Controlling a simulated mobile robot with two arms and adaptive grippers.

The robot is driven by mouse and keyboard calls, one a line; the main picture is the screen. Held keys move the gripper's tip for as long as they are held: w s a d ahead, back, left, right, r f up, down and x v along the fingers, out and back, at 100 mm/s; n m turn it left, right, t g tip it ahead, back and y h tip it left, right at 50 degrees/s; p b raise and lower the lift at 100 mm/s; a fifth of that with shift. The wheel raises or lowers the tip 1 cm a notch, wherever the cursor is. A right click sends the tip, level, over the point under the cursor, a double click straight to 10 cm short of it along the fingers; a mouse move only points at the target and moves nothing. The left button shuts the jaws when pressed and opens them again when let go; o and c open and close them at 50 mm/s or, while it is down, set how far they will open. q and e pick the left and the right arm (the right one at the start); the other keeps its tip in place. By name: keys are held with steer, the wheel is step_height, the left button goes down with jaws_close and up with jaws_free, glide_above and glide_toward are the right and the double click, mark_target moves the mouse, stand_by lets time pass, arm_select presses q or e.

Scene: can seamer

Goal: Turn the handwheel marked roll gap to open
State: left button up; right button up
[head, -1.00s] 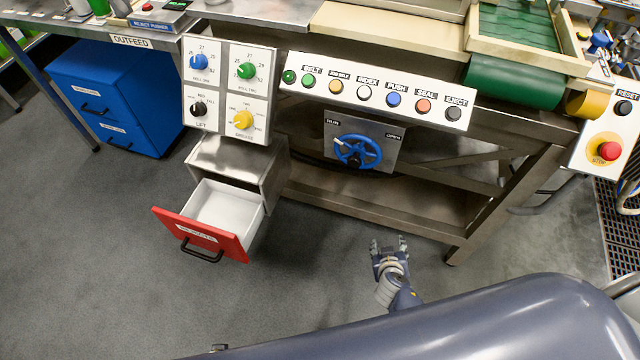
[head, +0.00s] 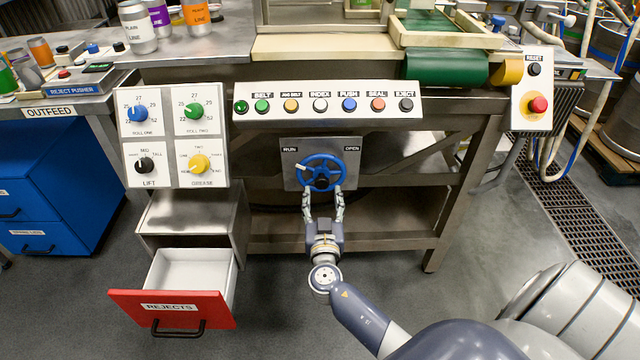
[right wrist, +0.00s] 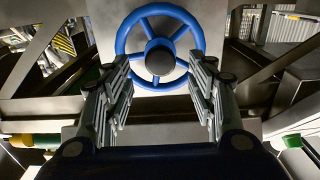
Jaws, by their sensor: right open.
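The blue handwheel (head: 323,159) is mounted on a metal plate (head: 294,178) under the button panel. The plate reads RUN at left and OPEN at right; the words "roll gap" are not readable. A dark hub sits at the wheel's centre. My right gripper (head: 323,192) is open, just below and in front of the wheel, with its fingers pointing up at it. In the right wrist view, the wheel (right wrist: 122,43) shows beyond and between the two spread fingers (right wrist: 160,85). I cannot tell whether the fingertips touch the rim. My left gripper is not in view.
A button panel (head: 330,112) runs above the wheel, with a dial panel (head: 172,174) to the left. The open red-fronted rejects drawer (head: 172,312) juts out at lower left. A red stop button (head: 537,104) is at right. A frame leg (head: 440,225) stands right of my arm.

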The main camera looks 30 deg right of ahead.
mark_target(322, 185)
steer(key=x, duration=0.6)
jaws_close()
